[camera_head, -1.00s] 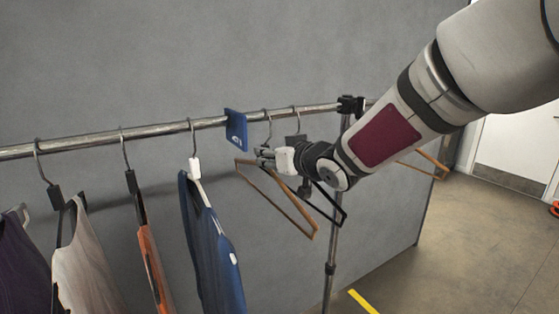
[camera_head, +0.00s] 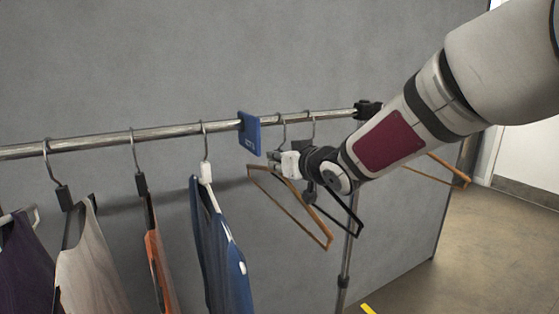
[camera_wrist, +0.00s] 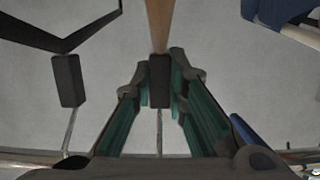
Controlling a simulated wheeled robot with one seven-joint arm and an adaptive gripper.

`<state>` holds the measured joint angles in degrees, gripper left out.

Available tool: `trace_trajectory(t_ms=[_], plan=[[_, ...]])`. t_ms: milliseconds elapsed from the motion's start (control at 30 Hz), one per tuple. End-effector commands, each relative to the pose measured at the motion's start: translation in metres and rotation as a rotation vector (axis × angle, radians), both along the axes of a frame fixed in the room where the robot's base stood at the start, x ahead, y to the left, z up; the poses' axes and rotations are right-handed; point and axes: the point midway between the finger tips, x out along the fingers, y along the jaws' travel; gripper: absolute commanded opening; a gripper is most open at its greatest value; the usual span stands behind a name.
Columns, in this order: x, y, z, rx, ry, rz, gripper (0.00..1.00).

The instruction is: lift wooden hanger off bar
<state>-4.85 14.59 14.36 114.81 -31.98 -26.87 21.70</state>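The wooden hanger (camera_head: 303,215) hangs by its metal hook from the bar (camera_head: 170,133), just right of a blue tag. My gripper (camera_head: 277,160) is at its neck, below the hook. In the wrist view, the hanger's dark neck block (camera_wrist: 160,80) lies between the two teal-padded fingertips of my gripper (camera_wrist: 160,85), with no clear gap on either side, so it looks shut on the block. The brown wood (camera_wrist: 159,22) runs up past the tips. The hook still reaches the bar.
A black hanger (camera_head: 350,222) hangs close on the right, its neck block (camera_wrist: 68,80) left of my fingers in the wrist view. The blue tag (camera_head: 249,133) and a blue garment (camera_head: 222,255) are on the left. Another wooden hanger (camera_head: 440,172) hangs farther right.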

Motion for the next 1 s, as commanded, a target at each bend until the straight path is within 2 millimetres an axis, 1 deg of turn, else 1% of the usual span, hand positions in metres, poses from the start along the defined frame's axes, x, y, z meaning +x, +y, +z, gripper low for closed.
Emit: trace_trajectory(t_ms=[267, 1000], plan=[[0.0, 0.0, 0.002, 0.001, -0.001, 0.0, 0.0], [-0.001, 0.0, 0.027, 0.001, 0.0, 0.0, 0.0]])
